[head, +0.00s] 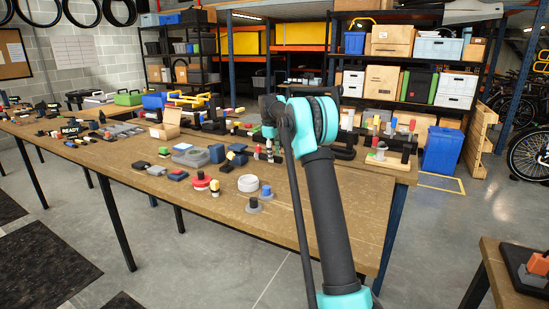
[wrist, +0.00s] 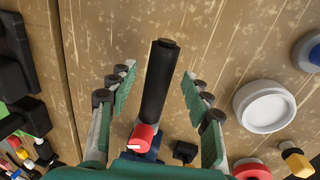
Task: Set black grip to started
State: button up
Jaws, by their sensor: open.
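In the wrist view a black cylindrical grip (wrist: 160,70) lies between the two green-padded fingers of my gripper (wrist: 158,88). The fingers are apart, with a gap visible on both sides of the grip. A red piece (wrist: 143,137) with a white mark sits at the grip's lower end, above a dark blue base that is partly hidden by my gripper. In the head view my gripper (head: 269,148) is over the long wooden bench, partly behind my arm. I cannot pick out the grip there with certainty.
The wooden bench (head: 300,222) holds many small parts. A white round piece (wrist: 265,106) lies right of the grip in the wrist view, near a red disc (wrist: 251,169) and a yellow-topped knob (wrist: 297,162). Black items (wrist: 14,65) lie at left. The bench's near edge is mostly clear.

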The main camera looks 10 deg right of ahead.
jog(key=shift+w+d+f, duration=0.1)
jog(key=shift+w+f, duration=0.05)
jog(key=shift+f, duration=0.65)
grip_shut()
